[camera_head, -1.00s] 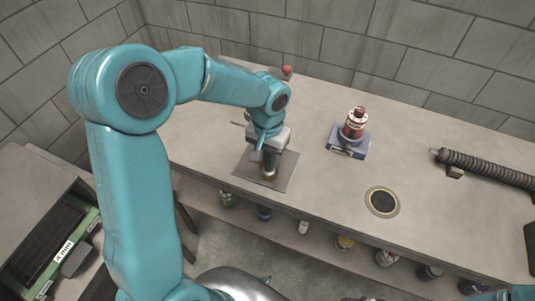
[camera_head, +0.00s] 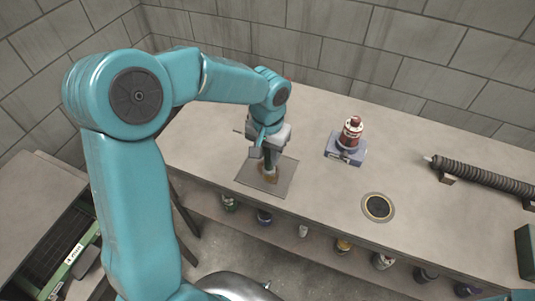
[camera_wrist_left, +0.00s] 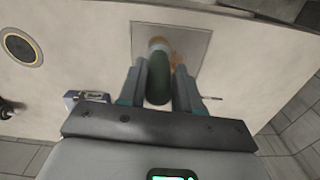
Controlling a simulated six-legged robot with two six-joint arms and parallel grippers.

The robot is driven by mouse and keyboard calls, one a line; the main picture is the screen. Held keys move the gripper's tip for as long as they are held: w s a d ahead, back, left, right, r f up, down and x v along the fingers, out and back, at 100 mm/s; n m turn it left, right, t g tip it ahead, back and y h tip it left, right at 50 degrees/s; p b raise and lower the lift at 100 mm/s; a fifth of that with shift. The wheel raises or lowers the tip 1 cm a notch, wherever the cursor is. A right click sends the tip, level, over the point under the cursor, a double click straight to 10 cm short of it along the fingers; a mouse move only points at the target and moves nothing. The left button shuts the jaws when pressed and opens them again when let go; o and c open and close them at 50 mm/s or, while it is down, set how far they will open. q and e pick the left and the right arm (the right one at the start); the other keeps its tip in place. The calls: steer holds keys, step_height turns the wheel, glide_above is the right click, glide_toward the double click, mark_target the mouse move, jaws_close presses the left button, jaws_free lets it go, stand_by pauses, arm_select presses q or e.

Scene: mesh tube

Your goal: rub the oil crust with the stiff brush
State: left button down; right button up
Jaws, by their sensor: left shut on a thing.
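My left gripper (camera_head: 268,153) is over the flat metal plate (camera_head: 248,178) on the bench. In the left wrist view its two fingers (camera_wrist_left: 158,88) are closed on the dark green handle of the brush (camera_wrist_left: 157,80). The brush points down at the plate, and its pale lower end (camera_wrist_left: 158,44) shows there. The orange-brown oil crust (camera_wrist_left: 178,62) lies on the plate beside and partly behind the brush. In the head view the crust shows around the brush's foot. I cannot tell whether the bristles touch it. My right gripper is not in view.
A red and white bottle (camera_head: 351,130) stands on a blue-grey block (camera_head: 346,152) to the right. A round dark inset (camera_head: 378,206) and a ribbed hose (camera_head: 485,174) lie farther right. Several jars stand on the lower shelf. Bench between these is clear.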

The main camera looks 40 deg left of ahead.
arm_select(q)
steer(key=shift+s+r+p, duration=0.2)
steer(key=shift+r+p, duration=0.45)
steer(key=shift+r, duration=0.65)
steer(key=shift+w+f, duration=0.1)
steer(key=shift+w, duration=0.15)
